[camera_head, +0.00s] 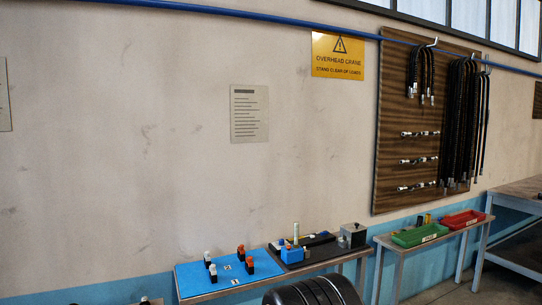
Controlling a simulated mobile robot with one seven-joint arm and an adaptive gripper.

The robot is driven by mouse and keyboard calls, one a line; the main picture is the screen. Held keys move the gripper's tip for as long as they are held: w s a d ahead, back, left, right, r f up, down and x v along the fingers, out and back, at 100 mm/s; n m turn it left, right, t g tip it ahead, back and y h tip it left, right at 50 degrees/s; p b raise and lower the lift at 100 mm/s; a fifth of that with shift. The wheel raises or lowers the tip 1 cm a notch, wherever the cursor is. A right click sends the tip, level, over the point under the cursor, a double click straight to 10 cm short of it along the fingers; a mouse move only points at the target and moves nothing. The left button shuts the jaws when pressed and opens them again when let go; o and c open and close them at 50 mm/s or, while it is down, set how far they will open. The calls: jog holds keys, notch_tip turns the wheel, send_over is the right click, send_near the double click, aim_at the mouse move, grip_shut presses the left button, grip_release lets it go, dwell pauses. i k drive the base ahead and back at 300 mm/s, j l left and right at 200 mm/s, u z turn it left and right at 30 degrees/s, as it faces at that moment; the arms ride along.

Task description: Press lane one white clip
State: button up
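A blue mat (190,282) lies on the narrow bench along the wall. On it stand two small black pieces with white tops, one farther back (208,259) and one nearer the front (213,273). To their right stand two black pieces with orange tops, a rear one (241,253) and a front one (250,266). Small white labels lie between the two pairs, too small to read, so I cannot tell which lane is one. All four tops appear upright. My gripper is not in view.
Right of the mat, a dark tray (321,254) holds a blue block (292,256) and a pale upright cylinder (296,232). A grey box (354,235) stands beyond. A second bench carries green (419,236) and red (462,219) bins. A dark ribbed shape (312,293) covers the bottom edge.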

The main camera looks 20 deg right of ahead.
aim_at(212, 269)
jog(key=i+l+z, duration=0.4)
jog(key=i, duration=0.4)
jog(key=i+l+z, duration=0.45)
jog(key=i+l, duration=0.2)
jog(key=i+l+z, duration=0.2)
jog(key=l, duration=0.2)
jog(key=i+l+z, duration=0.2)
jog(key=l, duration=0.2)
jog(key=i+l+z, duration=0.1)
jog(key=l, duration=0.3)
jog(key=i+l+z, duration=0.1)
jog(key=l, duration=0.3)
jog(key=u, duration=1.4)
